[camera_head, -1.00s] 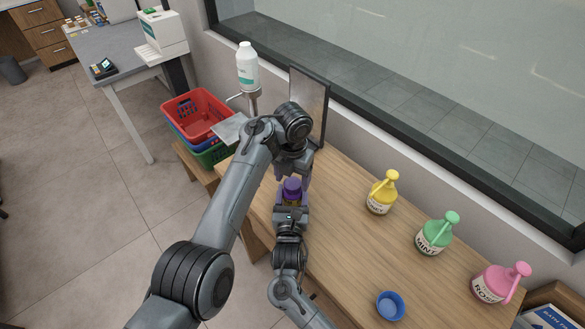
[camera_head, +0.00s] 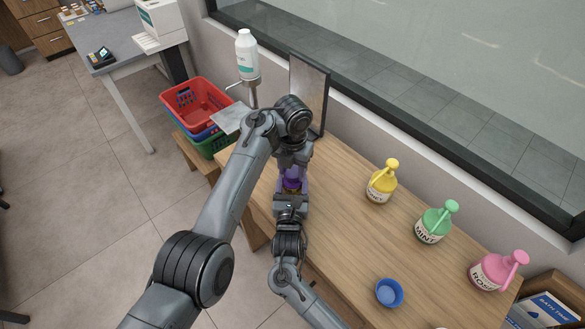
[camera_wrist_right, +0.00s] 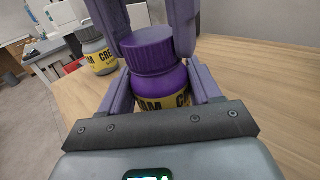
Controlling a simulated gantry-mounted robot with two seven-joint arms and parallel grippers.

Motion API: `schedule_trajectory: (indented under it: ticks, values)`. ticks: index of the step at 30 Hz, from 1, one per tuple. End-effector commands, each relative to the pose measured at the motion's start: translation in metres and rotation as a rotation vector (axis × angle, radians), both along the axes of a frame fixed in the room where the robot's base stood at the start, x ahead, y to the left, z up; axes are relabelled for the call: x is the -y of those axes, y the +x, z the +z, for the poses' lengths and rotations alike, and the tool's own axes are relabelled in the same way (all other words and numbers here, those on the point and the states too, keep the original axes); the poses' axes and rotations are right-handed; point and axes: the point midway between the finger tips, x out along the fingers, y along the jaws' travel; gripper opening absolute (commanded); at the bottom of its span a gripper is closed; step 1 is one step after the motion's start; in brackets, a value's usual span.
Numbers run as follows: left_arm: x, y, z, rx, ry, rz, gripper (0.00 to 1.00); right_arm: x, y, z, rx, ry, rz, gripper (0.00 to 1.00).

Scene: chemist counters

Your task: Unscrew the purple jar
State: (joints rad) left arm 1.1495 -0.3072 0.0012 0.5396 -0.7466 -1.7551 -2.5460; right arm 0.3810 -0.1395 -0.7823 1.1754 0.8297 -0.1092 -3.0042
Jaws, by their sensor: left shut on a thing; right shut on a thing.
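The purple jar (camera_wrist_right: 150,90) stands upright, with a purple body, a yellow label and a ribbed purple lid (camera_wrist_right: 148,50). In the head view the jar (camera_head: 291,184) is mostly hidden by the grippers. My right gripper (camera_wrist_right: 158,88) is shut on the jar's body, its fingers on both sides. My left gripper (camera_head: 292,175) comes from above, its purple fingers shut on the lid from two sides; they also show in the right wrist view (camera_wrist_right: 145,30). The lid sits on the jar; whether it has turned or loosened cannot be told.
A grey jar (camera_wrist_right: 96,48) with a yellow label stands behind the purple jar. Yellow (camera_head: 381,184), green (camera_head: 433,226) and pink (camera_head: 492,272) bottles and a blue bowl (camera_head: 389,293) stand to the right on the wooden table (camera_head: 345,235).

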Motion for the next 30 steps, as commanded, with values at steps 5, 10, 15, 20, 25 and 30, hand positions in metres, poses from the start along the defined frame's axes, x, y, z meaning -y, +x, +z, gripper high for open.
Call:
schedule_trajectory:
  ticks: [5, 10, 15, 20, 25, 30]
  values:
    - [0.0001, 0.0001, 0.0005, 0.001, 0.0, 0.275, 0.14, 0.0002, -0.0002, -0.001, -0.002, -0.001, 0.0, 0.0]
    - [0.0003, 0.0, 0.0011, 0.002, -0.001, 0.725, 0.14, 0.0003, -0.0002, -0.001, -0.002, -0.001, 0.0, 0.0]
    - [0.0005, -0.0002, 0.0017, 0.001, -0.001, 1.207, 0.14, 0.0003, -0.0002, -0.001, -0.002, -0.001, -0.001, 0.0]
    - [0.0004, -0.0003, 0.0024, 0.001, 0.0, 1.683, 0.14, 0.0003, -0.0002, -0.001, -0.002, -0.001, 0.0, 0.0]
    - [0.0005, -0.0006, 0.0029, 0.001, 0.001, 2.188, 0.14, 0.0003, -0.0002, -0.0011, -0.002, -0.001, 0.0, 0.0]
    - [0.0004, -0.0005, 0.0033, 0.0, 0.001, 2.542, 0.14, 0.0003, -0.0002, -0.0011, -0.002, -0.001, 0.0, 0.0]
